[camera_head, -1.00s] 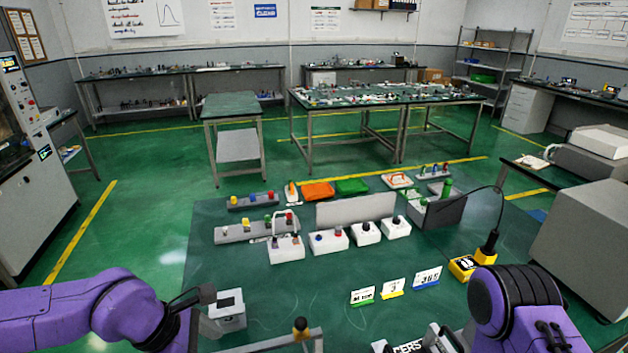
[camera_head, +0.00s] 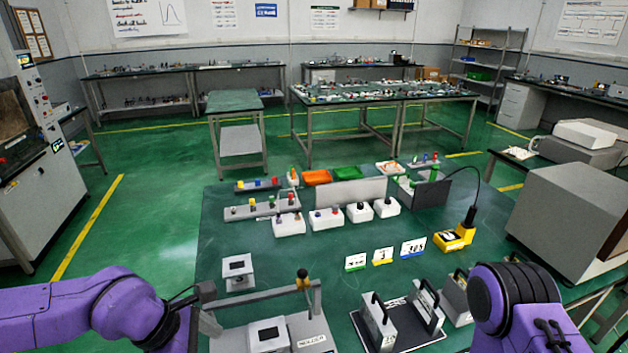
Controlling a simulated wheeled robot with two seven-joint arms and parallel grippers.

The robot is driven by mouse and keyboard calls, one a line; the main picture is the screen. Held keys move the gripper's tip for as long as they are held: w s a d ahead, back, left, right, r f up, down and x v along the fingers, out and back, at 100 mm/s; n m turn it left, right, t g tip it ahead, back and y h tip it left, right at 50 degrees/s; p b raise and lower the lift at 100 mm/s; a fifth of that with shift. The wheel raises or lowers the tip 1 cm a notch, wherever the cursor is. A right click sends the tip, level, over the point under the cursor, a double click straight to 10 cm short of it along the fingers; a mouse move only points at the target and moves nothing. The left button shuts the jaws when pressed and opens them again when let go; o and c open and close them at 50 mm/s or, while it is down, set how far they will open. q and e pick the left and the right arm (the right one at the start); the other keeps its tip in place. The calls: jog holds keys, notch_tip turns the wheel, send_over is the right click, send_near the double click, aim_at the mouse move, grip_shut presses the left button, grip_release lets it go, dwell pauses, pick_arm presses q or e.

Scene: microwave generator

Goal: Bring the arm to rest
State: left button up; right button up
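My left arm (camera_head: 90,308) is purple and comes in from the lower left, bent down at the wrist. Part of my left gripper (camera_head: 208,318), grey and dark, shows at its end beside the bench fixture; its fingertips are not clear, so I cannot tell whether it is open or shut. My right arm (camera_head: 520,305), purple with a black ringed joint, is at the lower right. Its gripper is below the picture or hidden. I see nothing held by either arm.
The green bench (camera_head: 330,280) carries a grey fixture (camera_head: 270,325), handled blocks (camera_head: 377,322), small cards (camera_head: 383,256), white button boxes (camera_head: 325,218) and a yellow device (camera_head: 452,238). A large grey box (camera_head: 565,220) stands at right. Bare bench top lies around the cards.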

pick_arm(q)
jog(key=s+a+f+m+y, duration=0.55)
jog(key=a+f, duration=0.25)
jog(key=f, duration=0.4)
jog(key=s+a+f+m+y, duration=0.45)
jog(key=s+a+f, duration=0.2)
jog(key=f, duration=0.45)
jog(key=s+d+f+m+t+h, duration=0.1)
jog(key=s+d+f+m+t, duration=0.1)
jog(key=s+f+m, duration=0.25)
notch_tip(320, 180, down, 12)
jog(key=b, duration=1.1)
jog(key=shift+b, duration=0.4)
pick_arm(e)
notch_tip(320, 180, down, 12)
jog(key=shift+s, duration=0.2)
